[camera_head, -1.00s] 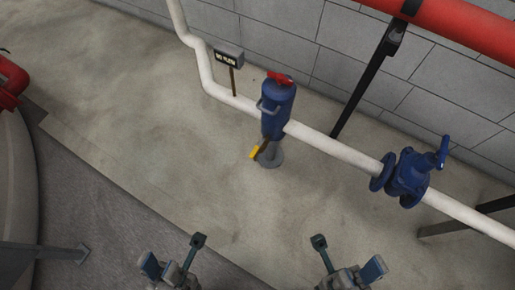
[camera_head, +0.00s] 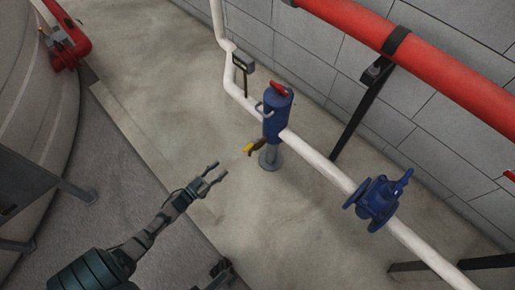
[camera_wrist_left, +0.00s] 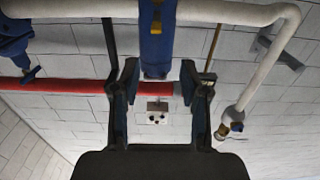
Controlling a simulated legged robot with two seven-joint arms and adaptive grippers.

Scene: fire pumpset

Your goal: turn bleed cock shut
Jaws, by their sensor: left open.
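A blue cylinder (camera_head: 277,115) stands on the white pipe, with a red lever (camera_head: 279,88) on top and a grey side handle. A small yellow-ended lever (camera_head: 249,149) sticks out low on its left; I cannot tell for sure which part is the bleed cock. My left gripper (camera_head: 218,171) is open and empty, below and left of the yellow end and apart from it. In the wrist view the open left fingers (camera_wrist_left: 160,82) frame the lower end of the blue body (camera_wrist_left: 157,48). A dark part at the bottom edge may be my right gripper; its fingers are unclear.
The white pipe (camera_head: 320,162) runs diagonally to a blue valve (camera_head: 377,203). A small sign (camera_head: 243,64) stands behind. A red pipe (camera_head: 425,57) and black bracket (camera_head: 361,110) are along the wall. A pale tank (camera_head: 35,110) is at left. The floor around my left gripper is clear.

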